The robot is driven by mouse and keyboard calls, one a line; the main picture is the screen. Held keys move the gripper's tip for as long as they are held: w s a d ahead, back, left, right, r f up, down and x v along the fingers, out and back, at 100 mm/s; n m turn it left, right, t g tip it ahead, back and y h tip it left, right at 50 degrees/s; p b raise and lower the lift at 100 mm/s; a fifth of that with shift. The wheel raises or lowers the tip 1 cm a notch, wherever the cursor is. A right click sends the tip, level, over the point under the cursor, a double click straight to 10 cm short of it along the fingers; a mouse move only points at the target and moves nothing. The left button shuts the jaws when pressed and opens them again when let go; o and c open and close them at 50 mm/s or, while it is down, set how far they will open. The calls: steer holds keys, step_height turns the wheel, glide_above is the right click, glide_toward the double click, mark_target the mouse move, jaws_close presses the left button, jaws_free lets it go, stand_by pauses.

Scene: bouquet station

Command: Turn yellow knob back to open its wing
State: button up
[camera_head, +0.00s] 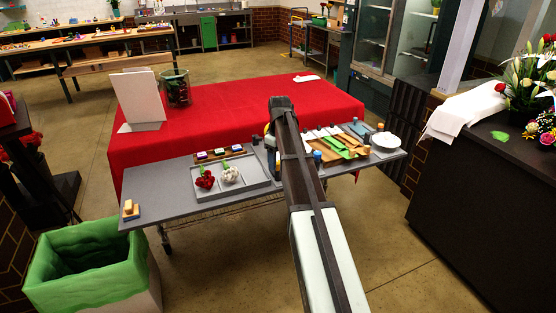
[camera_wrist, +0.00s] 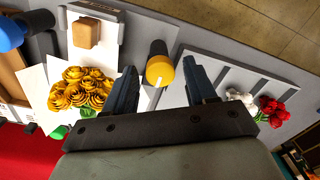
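The yellow knob (camera_wrist: 160,71) is a round yellow cap on a dark cylinder, in the upper middle of the wrist view. A thin pale line marks its cap. My gripper (camera_wrist: 160,80) is open, with one dark finger on each side of the knob and visible gaps to it. White sheet-like panels lie around a bunch of yellow flowers (camera_wrist: 82,88) left of the knob; I cannot tell which is its wing. In the head view my arm hides most of the knob's area.
A blue knob (camera_wrist: 12,34) stands at the upper left of the wrist view, and a wooden block (camera_wrist: 86,32) lies nearby. A grey tray (camera_head: 236,188) holds red and white flowers. A white plate (camera_head: 386,141) and wooden tray with tools lie at the grey table's right end.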

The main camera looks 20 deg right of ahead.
mark_target(279, 161)
step_height(279, 161, up, 14)
steer(key=shift+d, duration=0.2)
stand_by(0.7)
steer(key=shift+w+f, duration=0.1)
